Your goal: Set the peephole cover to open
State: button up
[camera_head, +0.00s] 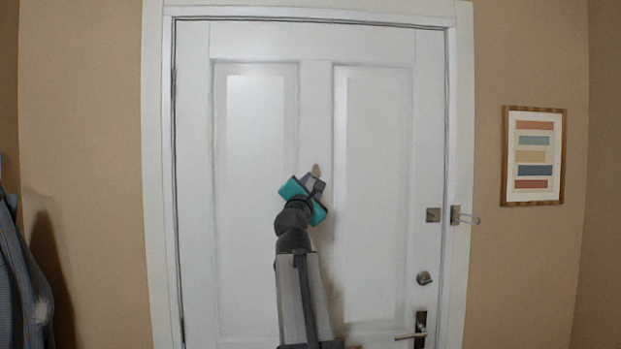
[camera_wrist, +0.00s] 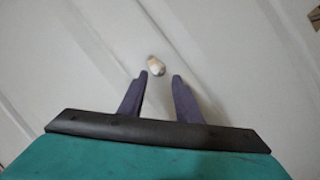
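The peephole cover (camera_head: 316,170) is a small brass-coloured piece on the white door's middle strip, just above my gripper in the head view. In the wrist view the peephole cover (camera_wrist: 156,66) is a small tan and white oval just beyond the fingertips, in line with the gap between them. My gripper (camera_head: 312,184) points up at the door close below the cover. Its two purple fingers (camera_wrist: 161,75) are apart with nothing between them. I cannot tell whether a fingertip touches the cover, nor its exact setting.
The white door (camera_head: 260,40) has raised panels. A door handle (camera_head: 415,333), a deadbolt (camera_head: 424,278) and a latch (camera_head: 433,215) are along its right side. A framed picture (camera_head: 533,156) hangs at the right; blue striped cloth (camera_head: 18,290) hangs at the left.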

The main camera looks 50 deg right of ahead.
aim_at(316, 177)
jog(key=shift+p+x, duration=0.45)
jog(key=shift+x, duration=1.75)
